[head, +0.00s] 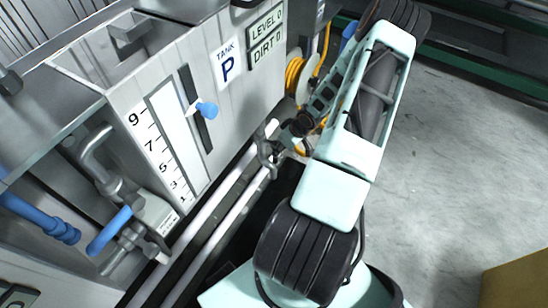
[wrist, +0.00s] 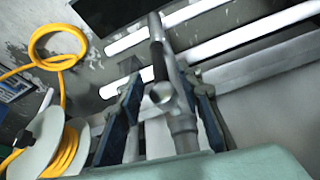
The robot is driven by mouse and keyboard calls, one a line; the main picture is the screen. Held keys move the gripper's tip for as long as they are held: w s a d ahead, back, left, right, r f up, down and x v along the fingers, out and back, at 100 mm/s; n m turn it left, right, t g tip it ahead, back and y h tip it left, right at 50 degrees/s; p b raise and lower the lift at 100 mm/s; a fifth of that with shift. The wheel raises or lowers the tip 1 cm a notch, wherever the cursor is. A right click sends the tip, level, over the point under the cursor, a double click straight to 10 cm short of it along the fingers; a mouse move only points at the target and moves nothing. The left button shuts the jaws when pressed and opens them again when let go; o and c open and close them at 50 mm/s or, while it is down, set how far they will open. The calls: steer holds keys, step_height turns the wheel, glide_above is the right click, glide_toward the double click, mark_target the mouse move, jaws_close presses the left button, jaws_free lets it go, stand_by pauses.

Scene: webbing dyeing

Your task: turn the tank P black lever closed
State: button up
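In the wrist view, the black lever (wrist: 157,62) has a dark grip and stands on a grey metal valve (wrist: 180,122). My gripper (wrist: 162,82) is open, with one dark blue finger on each side of the valve and lever. Gaps show between the fingers and the lever, though contact deeper down cannot be told. In the head view, the valve (head: 266,150) is on the lower side of tank P (head: 215,110), by the white pipes. My gripper (head: 293,130) is beside it, and the lever is hard to make out there.
A blue-handled valve (head: 108,232) and a bent metal pipe (head: 92,160) are at the left. White pipes (head: 215,215) run along the tank's base. A reel with yellow hose (wrist: 62,150) is close to my gripper's left. Open floor (head: 455,170) lies to the right.

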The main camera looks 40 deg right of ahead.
steer(key=b+x, duration=0.2)
steer(key=x, duration=0.5)
steer(key=shift+w+f+b, duration=0.1)
steer(key=shift+f+b, duration=0.1)
steer(key=shift+b, duration=0.15)
steer(key=shift+c, duration=0.6)
jaws_close()
